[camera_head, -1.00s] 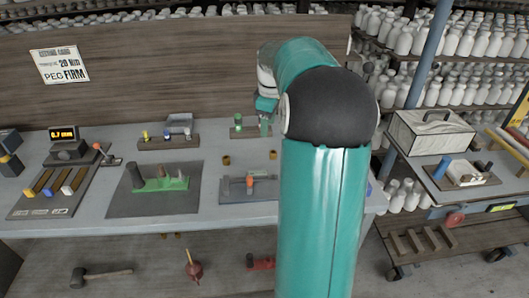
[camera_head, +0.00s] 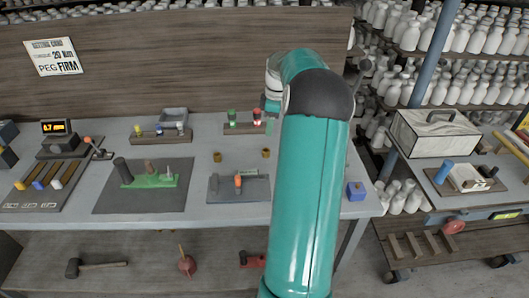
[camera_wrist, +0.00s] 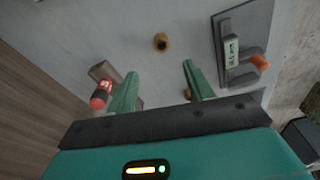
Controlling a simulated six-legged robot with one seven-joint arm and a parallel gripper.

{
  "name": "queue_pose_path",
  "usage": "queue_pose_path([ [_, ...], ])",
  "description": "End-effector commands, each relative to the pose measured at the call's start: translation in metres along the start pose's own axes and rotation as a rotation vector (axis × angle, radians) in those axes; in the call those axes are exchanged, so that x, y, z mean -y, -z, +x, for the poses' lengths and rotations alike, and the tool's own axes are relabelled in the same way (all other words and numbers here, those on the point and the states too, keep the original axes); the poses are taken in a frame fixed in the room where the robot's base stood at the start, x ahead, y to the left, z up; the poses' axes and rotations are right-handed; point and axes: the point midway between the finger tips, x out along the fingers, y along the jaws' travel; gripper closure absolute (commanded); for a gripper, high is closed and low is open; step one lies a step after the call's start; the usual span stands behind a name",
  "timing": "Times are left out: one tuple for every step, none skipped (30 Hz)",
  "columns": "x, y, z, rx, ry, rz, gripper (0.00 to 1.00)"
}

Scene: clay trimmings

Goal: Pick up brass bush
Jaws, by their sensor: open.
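Two small brass bushes stand on the grey bench: a left one (camera_head: 217,157) and a right one (camera_head: 265,153). In the wrist view, the left bush (camera_wrist: 160,42) shows its round open top, beyond the fingertips and clear of them. The right bush (camera_wrist: 187,93) is mostly hidden beside the right finger. My gripper (camera_wrist: 159,72) is open with nothing held between its two green fingers. In the head view my arm hides most of the gripper, which is above the back of the bench.
A wooden rack (camera_head: 243,129) with red and green pieces stands behind the bushes; its red cylinder (camera_wrist: 100,95) is close to the left finger. A grey plate (camera_head: 222,194) with an orange piece lies in front. A blue block (camera_head: 356,190) sits at the bench's right end.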

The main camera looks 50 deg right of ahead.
Motion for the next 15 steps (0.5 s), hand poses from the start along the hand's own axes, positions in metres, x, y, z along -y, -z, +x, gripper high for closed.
queue_pose_path([
  [0.001, 0.000, 0.012, 0.000, 0.005, 0.001, 0.48],
  [0.001, 0.000, 0.018, 0.000, 0.004, 0.001, 0.48],
  [0.001, -0.001, 0.026, -0.001, 0.005, 0.001, 0.48],
  [0.001, -0.001, 0.032, -0.001, 0.004, 0.001, 0.48],
  [0.001, -0.001, 0.037, -0.001, 0.003, 0.001, 0.48],
  [0.001, -0.001, 0.043, 0.000, 0.004, 0.000, 0.48],
  [0.001, -0.001, 0.047, 0.000, 0.003, 0.000, 0.48],
  [0.000, 0.000, 0.051, 0.000, 0.002, 0.000, 0.48],
  [0.000, 0.000, 0.054, 0.000, 0.002, -0.001, 0.48],
  [0.000, 0.000, 0.056, 0.000, 0.002, -0.001, 0.48],
  [0.000, 0.000, 0.058, 0.000, 0.002, -0.001, 0.48],
  [-0.001, 0.000, 0.059, 0.000, 0.001, -0.001, 0.48],
  [-0.001, 0.000, 0.061, 0.000, 0.001, -0.001, 0.48],
  [-0.001, 0.000, 0.063, 0.000, 0.001, -0.001, 0.48],
  [-0.001, 0.000, 0.067, -0.001, 0.001, -0.002, 0.48],
])
